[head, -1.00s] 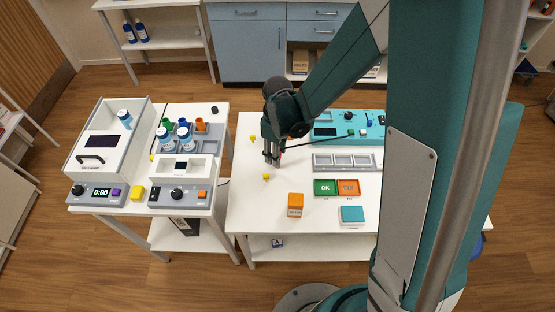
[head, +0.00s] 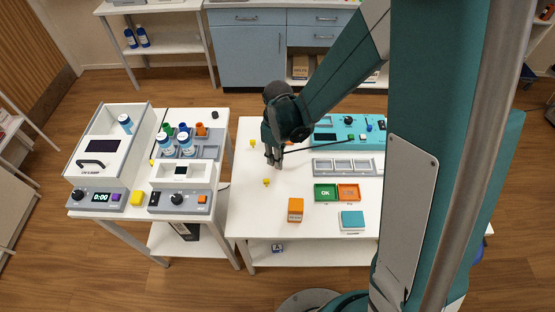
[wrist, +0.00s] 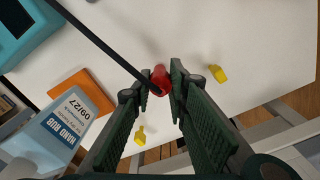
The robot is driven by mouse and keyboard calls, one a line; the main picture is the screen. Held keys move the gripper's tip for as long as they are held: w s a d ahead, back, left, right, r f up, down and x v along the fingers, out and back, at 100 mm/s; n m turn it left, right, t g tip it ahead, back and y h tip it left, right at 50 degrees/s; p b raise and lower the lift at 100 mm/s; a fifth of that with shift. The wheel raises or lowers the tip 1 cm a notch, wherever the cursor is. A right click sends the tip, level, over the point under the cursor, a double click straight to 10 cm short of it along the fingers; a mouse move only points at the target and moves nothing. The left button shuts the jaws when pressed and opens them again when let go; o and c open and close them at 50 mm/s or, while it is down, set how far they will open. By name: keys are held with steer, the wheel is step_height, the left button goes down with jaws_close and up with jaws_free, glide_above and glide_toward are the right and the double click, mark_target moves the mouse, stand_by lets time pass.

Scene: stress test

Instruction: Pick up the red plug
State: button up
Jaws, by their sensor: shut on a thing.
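The red plug (wrist: 161,80) shows in the wrist view between my fingertips, with a black cable (wrist: 105,46) running from it to the upper left. My gripper (wrist: 160,76) is shut on the plug. In the head view my gripper (head: 273,160) points down over the left part of the white table, and I cannot make out the plug there. The cable leads right from it toward the teal panel (head: 325,124). I cannot tell whether the plug touches the table.
Small yellow pieces (head: 266,182) (head: 253,143) lie near my gripper. A grey tray (head: 345,176), green OK tray (head: 325,192) and orange box (head: 295,210) stand to the right and front. A hand rub bottle (wrist: 55,130) shows in the wrist view. A bench with lab devices (head: 180,200) stands left.

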steer(key=shift+r+p, duration=0.6)
steer(key=shift+r, duration=4.25)
steer(key=shift+s, duration=0.1)
